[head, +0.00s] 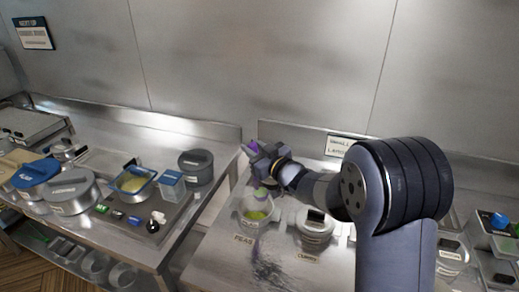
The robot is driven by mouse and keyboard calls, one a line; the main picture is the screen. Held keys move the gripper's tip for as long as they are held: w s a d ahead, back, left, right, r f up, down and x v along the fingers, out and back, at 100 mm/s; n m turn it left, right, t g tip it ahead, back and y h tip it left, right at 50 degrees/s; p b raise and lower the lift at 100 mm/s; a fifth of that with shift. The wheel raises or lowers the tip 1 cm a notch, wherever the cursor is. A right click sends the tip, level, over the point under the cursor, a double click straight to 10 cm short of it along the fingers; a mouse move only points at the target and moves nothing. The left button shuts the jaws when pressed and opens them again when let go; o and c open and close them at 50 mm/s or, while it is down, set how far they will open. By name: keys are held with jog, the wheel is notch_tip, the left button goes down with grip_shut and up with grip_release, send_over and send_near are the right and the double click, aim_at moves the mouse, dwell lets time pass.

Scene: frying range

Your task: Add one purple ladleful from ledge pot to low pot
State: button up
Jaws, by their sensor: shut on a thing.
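My gripper (263,160) is above the left part of the right-hand counter, shut on a thin purple thing (253,146) that looks like the ladle's handle. A second purple patch (262,193) shows below the jaws, over the rim of a pale pot (244,222) with yellow-green contents, by a label that seems to read PEAS. Whether the two purple parts are one ladle, and whether its bowl is inside the pot, I cannot tell. A second pot with a dark handle (316,232) stands to its right, by a label like CURRY. I cannot tell which pots are the ledge pot and low pot.
The left counter holds a grey lidded pot (196,167), a blue-rimmed tray (133,183), a blue-white box (171,184) and a large lidded pan (70,190). A gap separates the counters. A steel wall stands behind. My arm hides part of the right counter.

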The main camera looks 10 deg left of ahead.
jog(key=s+a+f+n+b, duration=0.6)
jog(key=s+f+n+b, duration=0.1)
jog(key=b, duration=1.2)
jog(key=s+a+f+n+b, duration=0.5)
jog(key=s+f+n+b, duration=0.2)
jog(key=b, duration=1.2)
notch_tip(320, 180, down, 3)
jog(key=shift+a+r+n, duration=0.1)
jog(key=shift+a+n, duration=0.3)
jog(key=shift+n, duration=0.4)
jog(key=w+d+r+m+p, duration=0.4)
jog(key=w+r+m+p, duration=0.1)
jog(key=p, duration=0.7)
jog(key=w+d+r+m+p, duration=0.4)
jog(key=r+m+p, duration=0.1)
jog(key=p, duration=0.8)
jog(key=w+d+r+m+p, duration=0.4)
jog(key=w+r+m+p, duration=0.1)
jog(key=p, duration=0.7)
jog(key=shift+w+d+r+m+p, duration=0.15)
jog(key=shift+r+m, duration=0.1)
jog(key=shift+r, duration=0.35)
jog(key=shift+w+a+r+m+p, duration=0.15)
jog(key=shift+r+m, duration=0.1)
jog(key=shift+r, duration=0.35)
jog(key=shift+w+d+f+m+p, duration=0.1)
jog(key=shift+w+d+m+p, duration=0.6)
jog(key=shift+w+d+p, duration=0.25)
